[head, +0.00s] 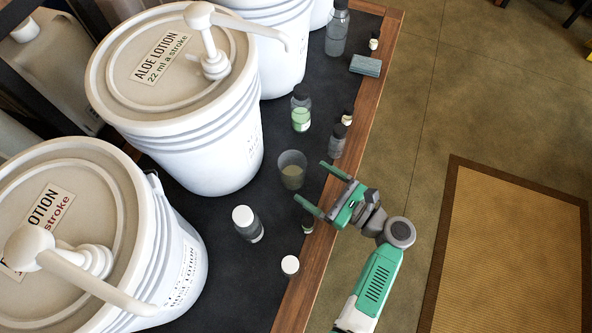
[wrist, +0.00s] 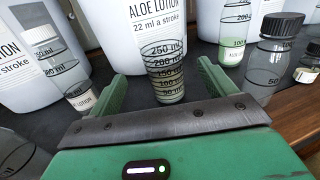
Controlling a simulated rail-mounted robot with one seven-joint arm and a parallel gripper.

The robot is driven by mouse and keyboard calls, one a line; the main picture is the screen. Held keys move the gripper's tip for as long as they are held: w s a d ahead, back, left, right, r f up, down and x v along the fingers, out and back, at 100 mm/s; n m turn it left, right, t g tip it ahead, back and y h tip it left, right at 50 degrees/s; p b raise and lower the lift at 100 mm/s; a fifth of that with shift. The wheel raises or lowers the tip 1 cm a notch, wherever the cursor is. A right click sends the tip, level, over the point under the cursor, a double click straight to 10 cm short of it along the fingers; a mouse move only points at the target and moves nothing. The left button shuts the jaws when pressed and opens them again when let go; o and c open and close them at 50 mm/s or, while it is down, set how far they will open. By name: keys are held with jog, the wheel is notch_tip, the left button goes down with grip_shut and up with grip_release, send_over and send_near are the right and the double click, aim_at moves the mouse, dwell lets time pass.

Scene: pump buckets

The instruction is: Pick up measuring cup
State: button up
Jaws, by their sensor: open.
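The measuring cup (head: 292,170) is a clear, upright beaker standing on the dark mat, with something pale at its bottom. In the wrist view the cup (wrist: 166,72) shows black graduation rings and stands straight ahead, between the lines of the two green fingers. My gripper (head: 310,182) is open and empty, at the table's right edge. Its fingers point at the cup from the right, with the tips just short of it or beside it; the exact gap is hard to tell.
A white-capped bottle (head: 247,226) and a small white-lidded jar (head: 290,267) stand nearer. A grey-blue block (head: 366,65) lies farther back.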

aim_at(283, 165)
jog(key=shift+w+f+b, duration=0.1)
jog(key=shift+f+b, duration=0.4)
jog(key=shift+f, duration=0.4)
jog(key=x, duration=0.2)
jog(key=shift+w+a, duration=0.2)
jog(key=shift+a, duration=0.05)
jog(key=b+x, duration=0.2)
jog(key=x, duration=0.3)
jog(key=shift+w+f, duration=0.15)
jog(key=shift+f, duration=0.05)
jog(key=c, duration=1.2)
notch_tip(283, 165, up, 10)
jog(key=p, duration=0.4)
jog(key=shift+r, duration=0.1)
